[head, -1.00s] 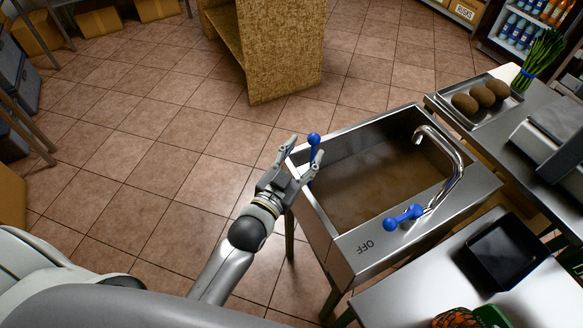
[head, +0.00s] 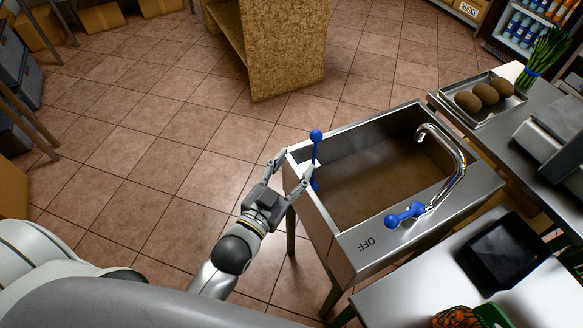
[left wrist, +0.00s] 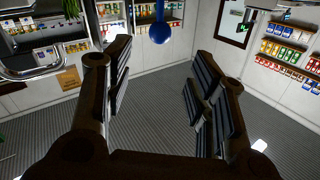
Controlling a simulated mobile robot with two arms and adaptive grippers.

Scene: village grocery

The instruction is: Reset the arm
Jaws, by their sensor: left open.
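My left gripper (head: 293,169) is open and empty beside the left end of the metal sink (head: 325,232). A blue lever (head: 316,136) with a round knob stands upright at that end, just beyond the fingers. One fingertip overlaps the lever's lower part in the head view; I cannot tell if they touch. In the left wrist view, both fingers (left wrist: 160,90) are spread with nothing between them, and the blue knob (left wrist: 160,33) shows beyond them. My right gripper is not in view.
A curved faucet (head: 456,165) and a second blue handle (head: 404,214) are on the sink, near the word OFF. A tray with brown round items (head: 484,97) stands behind it. A black tray (head: 503,252) lies at right. The tiled floor (head: 150,160) at left is clear.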

